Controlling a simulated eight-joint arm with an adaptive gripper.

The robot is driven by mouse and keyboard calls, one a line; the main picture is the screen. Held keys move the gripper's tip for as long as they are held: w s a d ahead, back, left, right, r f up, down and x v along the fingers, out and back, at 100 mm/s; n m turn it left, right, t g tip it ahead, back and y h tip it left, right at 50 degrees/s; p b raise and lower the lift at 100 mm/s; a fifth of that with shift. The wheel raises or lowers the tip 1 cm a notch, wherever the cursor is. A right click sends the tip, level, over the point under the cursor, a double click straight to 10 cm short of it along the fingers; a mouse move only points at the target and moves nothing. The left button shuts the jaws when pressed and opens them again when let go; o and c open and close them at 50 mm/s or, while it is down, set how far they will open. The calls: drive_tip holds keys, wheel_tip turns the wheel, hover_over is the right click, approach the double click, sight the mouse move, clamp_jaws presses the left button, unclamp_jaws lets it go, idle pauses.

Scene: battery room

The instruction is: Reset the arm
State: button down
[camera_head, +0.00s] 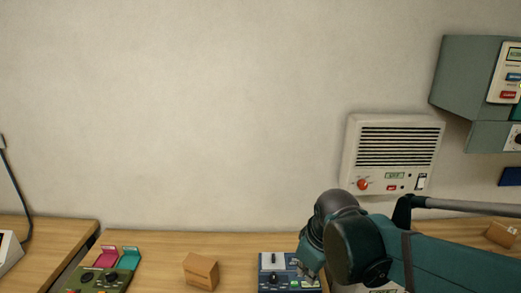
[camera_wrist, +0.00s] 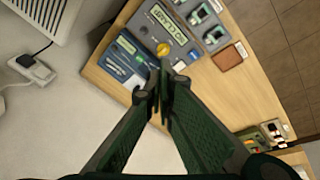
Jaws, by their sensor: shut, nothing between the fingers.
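My gripper (camera_wrist: 161,95) shows in the wrist view as two dark green fingers with their tips together and nothing between them.
In the head view a wooden bench (camera_head: 150,245) carries a cardboard box (camera_head: 201,271), a green panel (camera_head: 100,278) with pink and teal covers, and a blue device (camera_head: 288,272) close to my arm. A vented wall unit (camera_head: 393,153) and a grey-green cabinet (camera_head: 465,75) hang at right.

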drive_tip(key=s+d+r+m+t+b, duration=0.1)
drive_tip(key=s+d+r+m+t, duration=0.2)
drive_tip(key=s+d+m, duration=0.5)
drive_tip(key=shift+s+d+m+t+h, duration=0.3)
drive_tip(key=shift+s+d+m+t, duration=0.15)
drive_tip(key=shift+s, duration=0.2)
